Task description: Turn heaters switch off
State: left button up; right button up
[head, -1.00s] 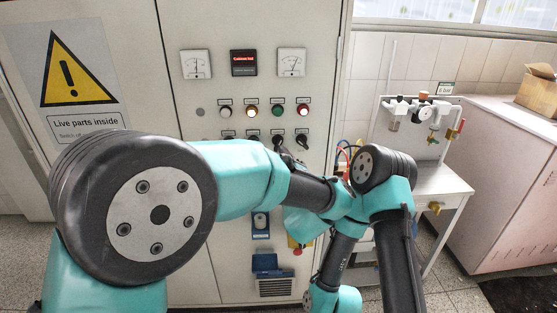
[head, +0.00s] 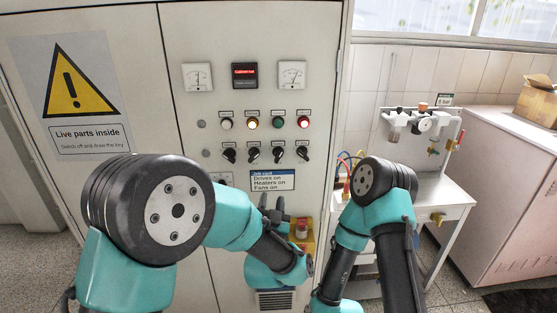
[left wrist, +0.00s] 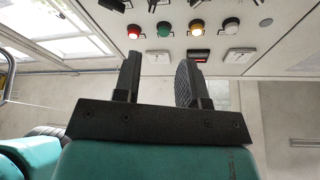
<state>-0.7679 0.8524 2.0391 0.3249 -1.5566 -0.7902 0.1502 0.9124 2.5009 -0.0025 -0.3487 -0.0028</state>
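A row of several black rotary switches, one of them (head: 278,154), sits on the grey cabinet (head: 185,120) in the head view. Their labels are too small to read, so I cannot tell which is the heaters switch. A job card (head: 272,180) below them reads "Drives on, Heaters on, Fans on". My left gripper (head: 272,203) is below the card, pointing up, apart from the switches. In the left wrist view the left gripper (left wrist: 158,78) has its two fingers apart with nothing between them. My right gripper is out of view.
Above the switches are white, amber, green and red lamps (head: 304,122), two meters (head: 292,74) and a small red-lit display (head: 245,75). A red button on a yellow box (head: 302,229) is close to the left gripper. A bench (head: 445,198) with valves stands right.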

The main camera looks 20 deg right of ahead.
aim_at(279, 159)
pick_arm(q)
jog(key=shift+s+f+m+h, duration=0.15)
jog(key=shift+f+m+h, duration=0.35)
jog(key=shift+m, duration=0.4)
jog(key=x, duration=1.7)
jog(key=shift+w+d+f, duration=0.15)
jog(key=shift+w, duration=0.05)
jog(key=shift+c, duration=0.3)
jog(key=c, duration=0.6)
